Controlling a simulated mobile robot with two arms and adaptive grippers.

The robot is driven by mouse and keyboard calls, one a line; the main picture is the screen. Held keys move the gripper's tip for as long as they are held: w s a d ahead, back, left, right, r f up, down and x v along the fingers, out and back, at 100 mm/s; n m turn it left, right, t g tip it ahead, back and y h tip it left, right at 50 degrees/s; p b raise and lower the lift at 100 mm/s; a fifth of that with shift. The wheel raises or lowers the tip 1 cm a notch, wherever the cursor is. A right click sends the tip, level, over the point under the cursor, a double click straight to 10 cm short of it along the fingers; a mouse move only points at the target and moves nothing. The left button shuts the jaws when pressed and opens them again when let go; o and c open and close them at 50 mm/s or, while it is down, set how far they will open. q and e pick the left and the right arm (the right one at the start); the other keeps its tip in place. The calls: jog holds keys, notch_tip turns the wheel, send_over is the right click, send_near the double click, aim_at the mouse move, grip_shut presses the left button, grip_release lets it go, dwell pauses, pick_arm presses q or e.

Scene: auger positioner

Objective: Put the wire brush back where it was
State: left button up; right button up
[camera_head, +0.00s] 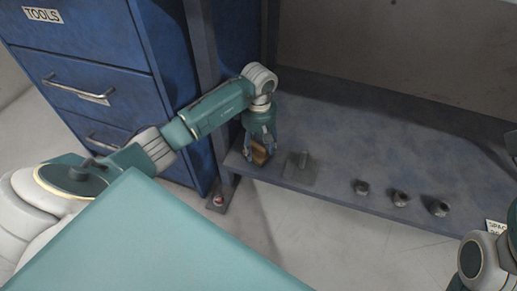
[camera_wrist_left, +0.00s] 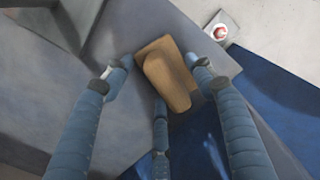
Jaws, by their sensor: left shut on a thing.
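The wire brush (camera_head: 261,155) shows as a small brown block at the left end of the grey shelf. My left gripper (camera_head: 260,146) reaches down from above and is shut on it. In the left wrist view, the brush (camera_wrist_left: 170,78) is a tan wooden block between the blue fingers of the gripper (camera_wrist_left: 160,75), close over the shelf's corner. Its bristles are hidden, and I cannot tell whether it touches the shelf. My right gripper does not show; only part of my right arm is at the right edge.
The grey shelf (camera_head: 345,140) has a square plate with a peg (camera_head: 300,168) just right of the brush. A blue drawer cabinet (camera_head: 95,85) and a post stand at left.

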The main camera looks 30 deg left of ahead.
pick_arm(q)
jog(key=shift+f, duration=0.1)
jog(key=shift+f, duration=0.2)
jog(key=o, duration=1)
